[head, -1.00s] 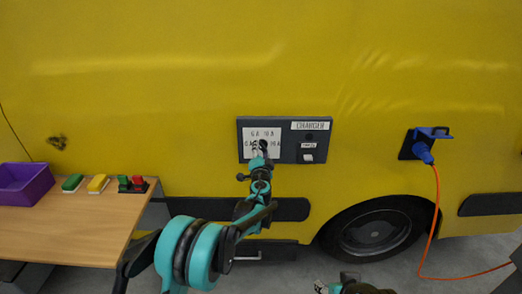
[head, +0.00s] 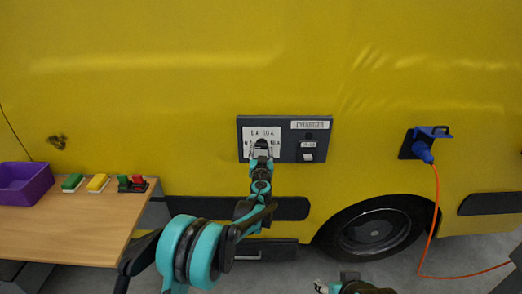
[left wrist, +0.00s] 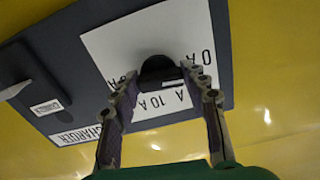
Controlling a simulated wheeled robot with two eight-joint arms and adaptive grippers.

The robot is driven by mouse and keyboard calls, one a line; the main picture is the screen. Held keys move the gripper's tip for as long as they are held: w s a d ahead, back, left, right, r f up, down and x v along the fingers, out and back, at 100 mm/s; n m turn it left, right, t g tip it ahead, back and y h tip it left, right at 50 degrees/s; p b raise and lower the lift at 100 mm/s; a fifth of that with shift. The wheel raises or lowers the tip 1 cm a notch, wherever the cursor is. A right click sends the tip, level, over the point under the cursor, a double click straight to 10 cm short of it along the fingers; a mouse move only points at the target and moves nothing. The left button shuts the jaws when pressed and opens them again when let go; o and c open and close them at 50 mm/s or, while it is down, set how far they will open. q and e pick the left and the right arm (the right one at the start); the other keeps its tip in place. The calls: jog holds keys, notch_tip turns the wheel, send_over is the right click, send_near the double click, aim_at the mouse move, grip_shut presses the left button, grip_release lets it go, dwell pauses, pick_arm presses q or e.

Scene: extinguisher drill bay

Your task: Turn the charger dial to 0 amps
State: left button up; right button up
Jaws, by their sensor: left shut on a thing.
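The charger panel (head: 285,158) is dark grey on the yellow vehicle side. Its white dial plate (head: 251,133) carries amp labels; 5 A and 10 A show along the top. The dial, a black knob (left wrist: 158,68), is in the left wrist view, where the plate appears upside down with 0 A at the right. My left gripper (head: 261,150) is shut on the dial, one finger on each side of it, as the left wrist view also shows (left wrist: 165,84). Part of my right gripper (head: 322,287) shows at the bottom edge.
A blue plug with an orange cable (head: 424,152) is farther right. A wooden table (head: 70,230) at left holds a purple bin (head: 24,186) and coloured blocks.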

pick_arm(q)
jog(key=shift+f+n, duration=0.1)
jog(key=shift+n, duration=0.5)
jog(key=o, duration=1.2)
jog(key=shift+c, duration=0.2)
jog(key=s, duration=1.2)
